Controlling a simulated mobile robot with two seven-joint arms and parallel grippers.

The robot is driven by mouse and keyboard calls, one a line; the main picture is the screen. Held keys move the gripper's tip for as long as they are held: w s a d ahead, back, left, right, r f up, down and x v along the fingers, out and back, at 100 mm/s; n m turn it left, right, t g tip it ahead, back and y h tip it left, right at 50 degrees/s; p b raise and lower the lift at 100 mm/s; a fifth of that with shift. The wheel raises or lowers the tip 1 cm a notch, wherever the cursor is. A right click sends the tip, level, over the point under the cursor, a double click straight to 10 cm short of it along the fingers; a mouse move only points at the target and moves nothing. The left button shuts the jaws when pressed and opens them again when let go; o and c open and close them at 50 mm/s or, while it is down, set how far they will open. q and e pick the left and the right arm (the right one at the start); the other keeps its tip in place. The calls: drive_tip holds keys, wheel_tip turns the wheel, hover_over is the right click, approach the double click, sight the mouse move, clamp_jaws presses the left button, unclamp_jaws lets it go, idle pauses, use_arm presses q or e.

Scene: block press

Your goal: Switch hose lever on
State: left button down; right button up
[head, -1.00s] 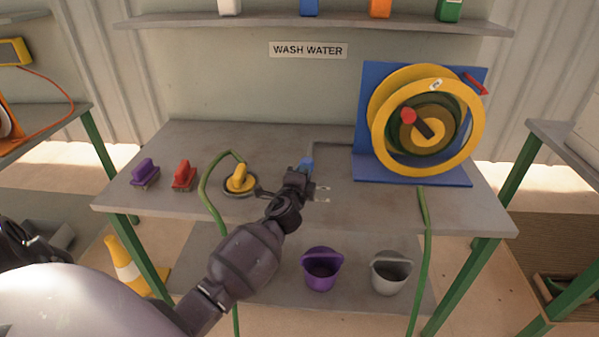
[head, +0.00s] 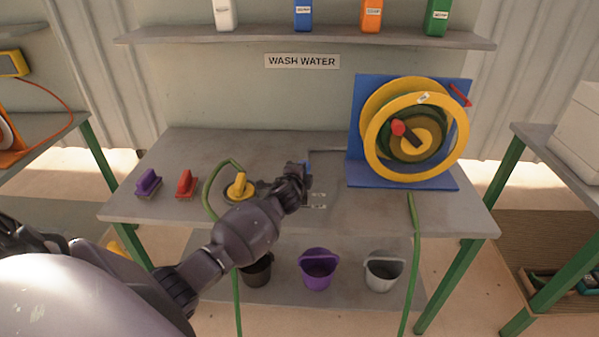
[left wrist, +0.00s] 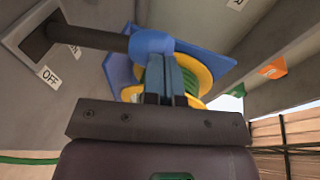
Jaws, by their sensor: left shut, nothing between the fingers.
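The hose lever stands on the grey table. In the left wrist view its dark rod (left wrist: 90,38) runs from a grey plate (left wrist: 38,40) to a blue knob (left wrist: 151,43). One label by the plate reads OFF; the other is unreadable. My left gripper (head: 303,172) is shut and empty at the lever, with its fingers (left wrist: 170,75) close against the knob; I cannot tell if they touch. In the head view the gripper hides most of the lever, leaving a bit of blue knob (head: 308,168). I cannot tell the lever's setting. My right gripper is not in view.
A yellow hose reel (head: 460,150) on a blue stand is at the table's right. A green hose (head: 208,190), a yellow-handled scrubber (head: 240,187), a red brush (head: 186,184) and a purple brush (head: 148,183) are on the left. Buckets, including a purple one (head: 318,268), stand below.

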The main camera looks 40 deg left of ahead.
use_arm(q)
drive_tip(key=w, duration=0.1)
drive_tip(key=w+a, duration=0.1)
drive_tip(key=shift+w+a+b, duration=0.3)
drive_tip(key=shift+w+b, duration=0.05)
drive_tip(key=shift+b, duration=0.05)
drive_tip(key=shift+w+a, duration=0.1)
drive_tip(key=shift+w, duration=0.05)
drive_tip(key=shift+w+a+r, duration=0.1)
drive_tip(key=shift+a+r, duration=0.05)
drive_tip(key=shift+r, duration=0.05)
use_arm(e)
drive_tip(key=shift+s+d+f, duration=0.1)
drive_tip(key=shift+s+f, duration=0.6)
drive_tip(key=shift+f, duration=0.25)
